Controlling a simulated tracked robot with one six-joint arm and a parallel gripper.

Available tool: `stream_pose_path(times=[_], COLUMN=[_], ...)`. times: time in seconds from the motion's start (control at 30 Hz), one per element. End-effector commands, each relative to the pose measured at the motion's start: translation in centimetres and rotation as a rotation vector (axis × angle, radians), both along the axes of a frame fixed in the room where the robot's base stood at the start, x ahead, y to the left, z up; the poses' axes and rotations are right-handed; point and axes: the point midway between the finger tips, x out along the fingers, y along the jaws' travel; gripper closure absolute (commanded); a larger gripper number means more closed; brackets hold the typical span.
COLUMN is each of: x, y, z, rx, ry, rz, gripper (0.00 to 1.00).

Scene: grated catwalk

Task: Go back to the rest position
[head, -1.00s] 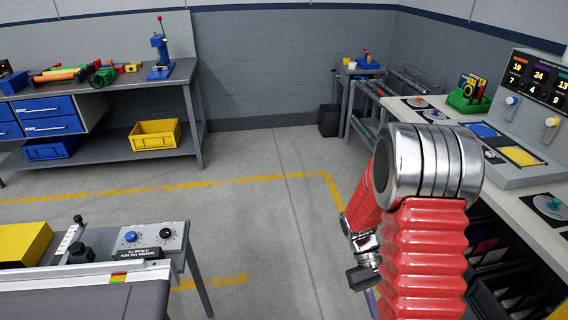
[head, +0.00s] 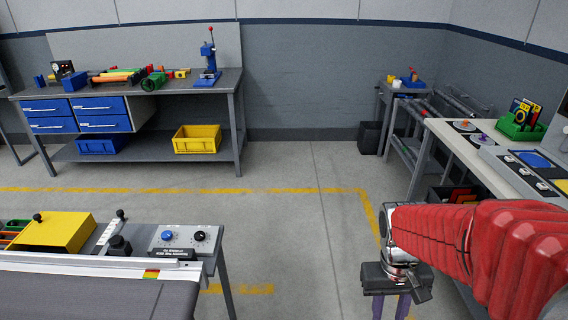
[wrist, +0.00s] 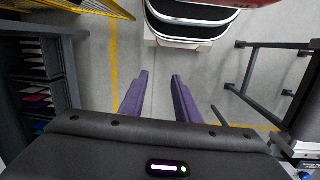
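My gripper (head: 391,306) hangs at the lower right of the head view, below my red arm, over the grey floor. Its purple fingers point down and are partly cut off by the lower edge. In the wrist view my gripper (wrist: 162,98) shows two purple fingers spread apart, with only bare floor visible between them. It is open and empty.
A bench with a control panel (head: 177,240) stands at the lower left. A white-topped workbench (head: 470,150) runs along the right. A workbench with blue drawers (head: 103,113) stands at the back left. The floor (head: 290,215) between them is clear.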

Motion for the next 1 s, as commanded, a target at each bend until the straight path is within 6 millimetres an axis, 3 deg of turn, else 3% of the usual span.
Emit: stream_pose_path(times=[0.5,1.0], x=[-1.2,-3.5], y=[4.0,6.4], z=[6.6,13.1], rx=[0.046,0.064], ry=[-0.311,-0.568], rz=[0.005,0.064], gripper=[0.71,0.71])
